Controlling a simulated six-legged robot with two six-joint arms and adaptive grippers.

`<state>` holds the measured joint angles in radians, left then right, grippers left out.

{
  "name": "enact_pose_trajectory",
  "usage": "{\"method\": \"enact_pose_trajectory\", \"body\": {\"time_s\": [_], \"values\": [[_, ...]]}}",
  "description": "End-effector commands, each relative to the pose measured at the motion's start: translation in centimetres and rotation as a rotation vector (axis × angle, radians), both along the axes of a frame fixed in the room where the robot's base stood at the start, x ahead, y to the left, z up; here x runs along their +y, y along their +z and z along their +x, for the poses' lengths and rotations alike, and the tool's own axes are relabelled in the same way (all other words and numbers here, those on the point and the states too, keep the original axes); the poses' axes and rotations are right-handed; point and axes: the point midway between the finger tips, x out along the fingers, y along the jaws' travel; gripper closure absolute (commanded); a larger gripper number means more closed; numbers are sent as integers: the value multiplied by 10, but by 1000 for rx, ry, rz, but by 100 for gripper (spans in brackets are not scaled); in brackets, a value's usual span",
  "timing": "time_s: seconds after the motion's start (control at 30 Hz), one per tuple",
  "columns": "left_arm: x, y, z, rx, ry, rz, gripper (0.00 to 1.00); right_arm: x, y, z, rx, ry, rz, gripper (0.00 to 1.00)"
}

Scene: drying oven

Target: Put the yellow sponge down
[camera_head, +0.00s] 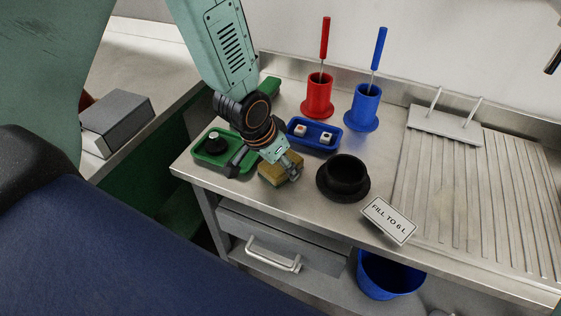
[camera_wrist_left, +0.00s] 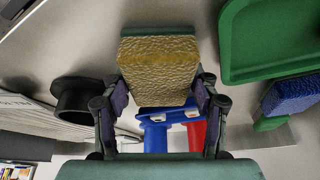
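The yellow sponge (camera_head: 272,174) is at my left gripper (camera_head: 288,166), over the steel counter near its front edge, left of the black round bowl-like piece. In the left wrist view the sponge (camera_wrist_left: 158,68) shows its rough yellow face and a thin green layer at the far edge. The two fingers of my left gripper (camera_wrist_left: 160,102) press on its two sides, shut on it. I cannot tell whether its underside touches the counter. My right gripper is in neither view.
A green tray (camera_head: 203,157) holding a black knob-like thing is left of the sponge. A blue tray (camera_head: 314,145) with small blocks is behind it. Red (camera_head: 318,98) and blue (camera_head: 362,108) holders stand farther back. A black flanged bowl (camera_head: 344,178) and a sign (camera_head: 389,221) are right.

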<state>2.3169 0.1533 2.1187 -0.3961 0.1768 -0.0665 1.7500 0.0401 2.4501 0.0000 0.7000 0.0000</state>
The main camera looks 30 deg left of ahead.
Motion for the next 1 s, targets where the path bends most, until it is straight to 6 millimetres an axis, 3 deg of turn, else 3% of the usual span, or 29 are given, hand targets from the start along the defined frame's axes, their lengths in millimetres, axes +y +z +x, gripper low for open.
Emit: {"method": "enact_pose_trajectory", "body": {"time_s": [0.2, 0.57, 1.0], "values": [[0, -1, -1, 3, 1, 0, 20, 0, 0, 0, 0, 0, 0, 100], [0, 3, -1, 1, 1, -1, 20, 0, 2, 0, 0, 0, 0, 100], [6, 57, -20, 2, 2, -3, 20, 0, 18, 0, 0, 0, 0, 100]]}}
